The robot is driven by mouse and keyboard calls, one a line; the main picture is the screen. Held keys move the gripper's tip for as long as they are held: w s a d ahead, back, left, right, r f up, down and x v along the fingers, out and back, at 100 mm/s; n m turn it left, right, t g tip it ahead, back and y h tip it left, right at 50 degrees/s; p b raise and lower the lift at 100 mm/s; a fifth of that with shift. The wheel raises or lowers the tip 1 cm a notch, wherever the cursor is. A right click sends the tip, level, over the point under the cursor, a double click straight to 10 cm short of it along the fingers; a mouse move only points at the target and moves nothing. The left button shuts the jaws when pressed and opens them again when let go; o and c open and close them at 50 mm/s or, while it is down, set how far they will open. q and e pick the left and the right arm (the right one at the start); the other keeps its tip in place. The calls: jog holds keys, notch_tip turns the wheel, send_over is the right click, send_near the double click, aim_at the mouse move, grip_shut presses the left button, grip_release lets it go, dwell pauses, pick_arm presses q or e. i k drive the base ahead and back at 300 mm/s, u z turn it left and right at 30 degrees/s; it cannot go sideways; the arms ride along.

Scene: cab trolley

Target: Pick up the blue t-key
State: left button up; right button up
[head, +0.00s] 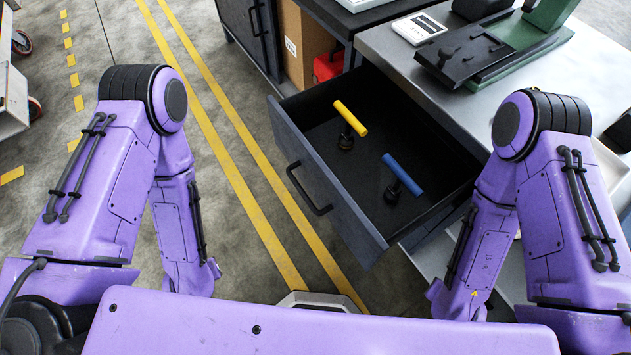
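The blue t-key (402,174) lies in the open drawer (335,187), toward its near right part. It has a blue crossbar and a dark shaft with a dark end at the lower left. A yellow t-key (350,118) lies in the same drawer, up and to the left of the blue one, apart from it. My two purple arms hang down at the left and right of the view, the right one beside the drawer. Neither gripper shows; both are hidden below my arms and body.
The grey worktop (390,50) above the drawer holds a white scale (419,28) and a green and black device (495,50). A red box (328,66) sits on a shelf behind. The floor left of the drawer, with yellow lines (245,135), is clear.

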aim_at(392, 195)
jog(key=k, duration=0.5)
jog(key=u, duration=1.4)
jog(key=k, duration=1.65)
jog(key=z, duration=2.1)
jog(key=i, duration=1)
jog(key=z, duration=0.05)
